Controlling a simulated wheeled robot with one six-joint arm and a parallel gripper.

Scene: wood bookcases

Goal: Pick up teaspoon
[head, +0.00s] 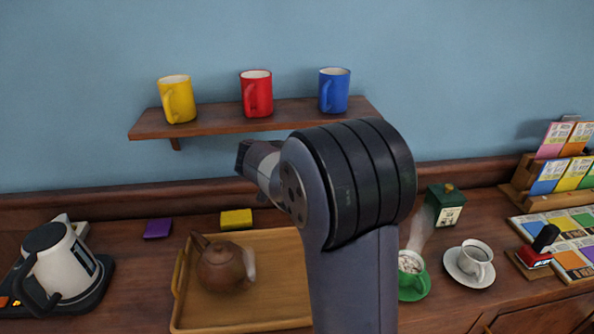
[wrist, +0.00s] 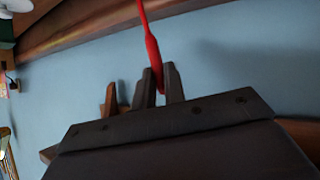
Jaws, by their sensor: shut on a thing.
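In the wrist view my gripper (wrist: 159,84) is shut on a slim red handle, which I take to be the teaspoon (wrist: 151,45). The handle's thicker end is between the two dark fingers. The rest runs thin toward the top edge of the picture, where its far end is cut off. In the head view my arm fills the middle, with its wrist in front of the wall just below the shelf. The fingertips and the teaspoon are hidden there.
A wall shelf (head: 215,120) carries yellow, red and blue mugs. Below are a kettle (head: 60,265), a wooden tray (head: 275,250) with a brown teapot (head: 222,265), a green cup (head: 412,275), a white cup (head: 474,257) on a saucer, a green tin (head: 446,205) and packet racks (head: 555,170).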

